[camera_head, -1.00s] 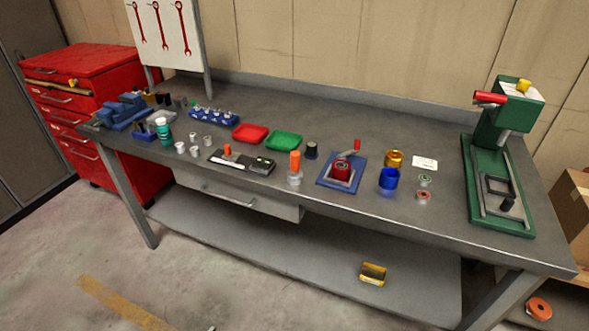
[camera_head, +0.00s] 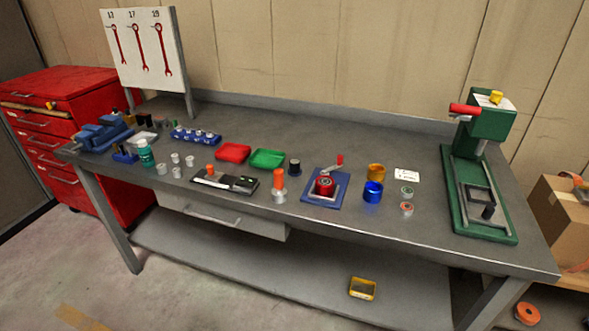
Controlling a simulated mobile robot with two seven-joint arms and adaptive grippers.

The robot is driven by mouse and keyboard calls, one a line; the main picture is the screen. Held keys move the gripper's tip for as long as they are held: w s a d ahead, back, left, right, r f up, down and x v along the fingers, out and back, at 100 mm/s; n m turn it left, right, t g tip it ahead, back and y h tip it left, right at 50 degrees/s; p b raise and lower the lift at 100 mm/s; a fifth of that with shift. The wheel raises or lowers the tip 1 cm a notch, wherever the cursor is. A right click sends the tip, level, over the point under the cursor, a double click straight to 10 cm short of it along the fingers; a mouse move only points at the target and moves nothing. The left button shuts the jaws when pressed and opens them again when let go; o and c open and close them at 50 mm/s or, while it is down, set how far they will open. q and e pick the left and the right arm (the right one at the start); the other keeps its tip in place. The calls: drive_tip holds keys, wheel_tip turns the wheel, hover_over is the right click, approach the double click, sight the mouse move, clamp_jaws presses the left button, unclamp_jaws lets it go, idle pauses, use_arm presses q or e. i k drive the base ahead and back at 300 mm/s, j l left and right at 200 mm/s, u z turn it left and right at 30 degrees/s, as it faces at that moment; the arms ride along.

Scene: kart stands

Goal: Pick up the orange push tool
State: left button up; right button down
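An orange-topped tool with a grey lower part (camera_head: 279,186) stands upright near the front edge of the workbench, left of the blue fixture. It looks like the orange push tool. A smaller orange piece (camera_head: 210,170) stands on a dark tray with a silver strip, just to its left. Neither of my grippers shows in the head view.
The workbench (camera_head: 400,147) also holds a blue fixture (camera_head: 310,196) with a red part, a blue cup (camera_head: 373,191), a red tray (camera_head: 233,152), a green tray (camera_head: 267,159) and a green press (camera_head: 470,200). A red cabinet (camera_head: 45,140) stands at the left.

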sight(279, 193)
drive_tip(key=i+j, duration=0.15)
drive_tip(key=j, duration=0.25)
drive_tip(key=i+j, duration=0.1)
drive_tip(key=j, duration=0.25)
drive_tip(key=i+j, duration=0.15)
drive_tip(key=j, duration=0.25)
drive_tip(key=i+j, duration=0.1)
drive_tip(key=j, duration=0.3)
drive_tip(key=i+z, duration=0.05)
